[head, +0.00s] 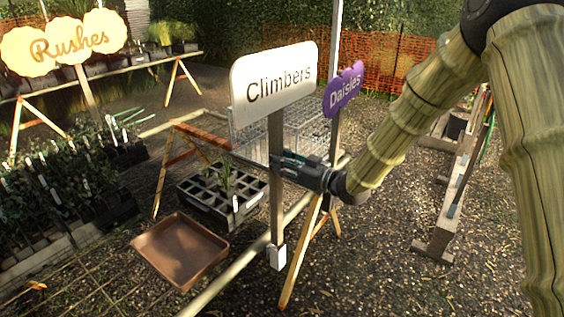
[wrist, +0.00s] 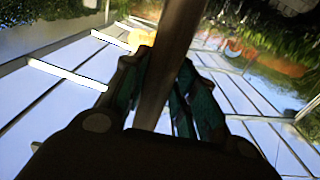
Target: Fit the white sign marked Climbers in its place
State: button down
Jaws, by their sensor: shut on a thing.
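The white Climbers sign (head: 274,86) stands upright on a grey-brown post (head: 276,150) in the middle of the head view. My gripper (head: 283,166) is shut around that post below the board. In the wrist view the post (wrist: 172,65) runs between the dark green fingers of my gripper (wrist: 168,85). The foot of the post meets a small pale block (head: 276,257) at the long pale rail (head: 235,277). I cannot tell whether the foot is inside this block, in front of it or above it.
A purple Daisies sign (head: 343,89) stands close on the right, behind my gripper. A wire basket (head: 300,128), a black cell tray (head: 200,208) and a brown tray (head: 165,262) lie behind the rail.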

aim_at(280, 191)
jog(key=shift+s+d+r, duration=0.1)
jog(key=shift+s+d, duration=0.05)
dwell(0.3)
jog(key=shift+f+b, duration=0.85)
jog(key=shift+f, duration=0.4)
jog(key=shift+f+b, duration=0.65)
jog(key=shift+f, duration=0.4)
jog(key=shift+f+b, duration=0.3)
jog(key=shift+f, duration=0.15)
jog(key=shift+f+b, duration=0.65)
jog(key=shift+f, duration=0.45)
jog(key=shift+f+b, duration=0.3)
jog(key=shift+f, duration=0.15)
jog(key=shift+f+b, duration=0.6)
jog(key=shift+f, duration=0.65)
